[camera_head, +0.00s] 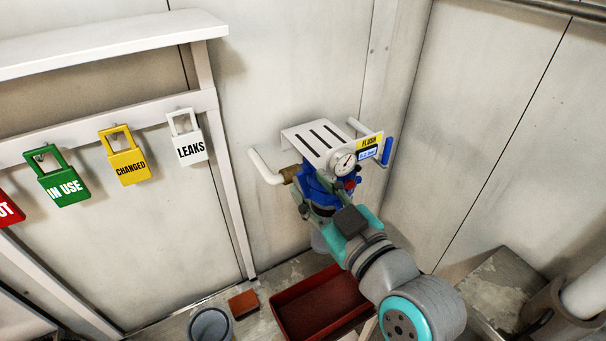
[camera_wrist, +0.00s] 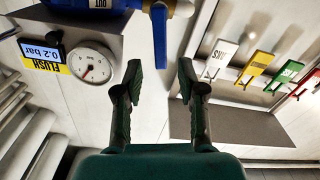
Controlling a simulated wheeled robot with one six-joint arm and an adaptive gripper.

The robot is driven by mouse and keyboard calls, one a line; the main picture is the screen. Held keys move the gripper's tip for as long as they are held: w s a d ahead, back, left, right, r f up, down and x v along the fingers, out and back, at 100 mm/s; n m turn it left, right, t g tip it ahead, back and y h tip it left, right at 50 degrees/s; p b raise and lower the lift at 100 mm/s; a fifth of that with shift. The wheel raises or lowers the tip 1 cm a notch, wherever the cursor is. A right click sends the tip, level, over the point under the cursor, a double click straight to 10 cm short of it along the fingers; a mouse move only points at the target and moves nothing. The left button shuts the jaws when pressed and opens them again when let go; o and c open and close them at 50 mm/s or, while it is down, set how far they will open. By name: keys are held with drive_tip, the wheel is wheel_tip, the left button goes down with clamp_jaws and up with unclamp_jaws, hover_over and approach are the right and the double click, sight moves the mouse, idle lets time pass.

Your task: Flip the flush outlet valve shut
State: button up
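The flush outlet valve shows at the top of the wrist view, a blue body (camera_wrist: 147,5) with a brass fitting (camera_wrist: 184,8) and part of an "OUT" label (camera_wrist: 101,3). Its blue lever (camera_wrist: 160,42) points down the picture, crosswise to the pipe. My gripper (camera_wrist: 160,70) is open and empty. The lever's end shows in the gap between its fingertips, with no visible contact; the depth between them is unclear. In the head view my gripper (camera_head: 316,207) is at the blue valve body (camera_head: 320,186), and my wrist partly hides it.
A slotted plate (camera_head: 317,137), a gauge (camera_head: 343,162) and a "FLUSH" display (camera_head: 368,150) sit above and beside the valve. Another blue handle (camera_head: 387,151) stands right. A white pipe (camera_head: 265,168) is left. Padlock tags (camera_head: 186,140) hang on the left rail. A red tray (camera_head: 318,303) lies below.

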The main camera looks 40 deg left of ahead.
sight(302, 179)
drive_tip(key=shift+x, duration=2.1)
clamp_jaws()
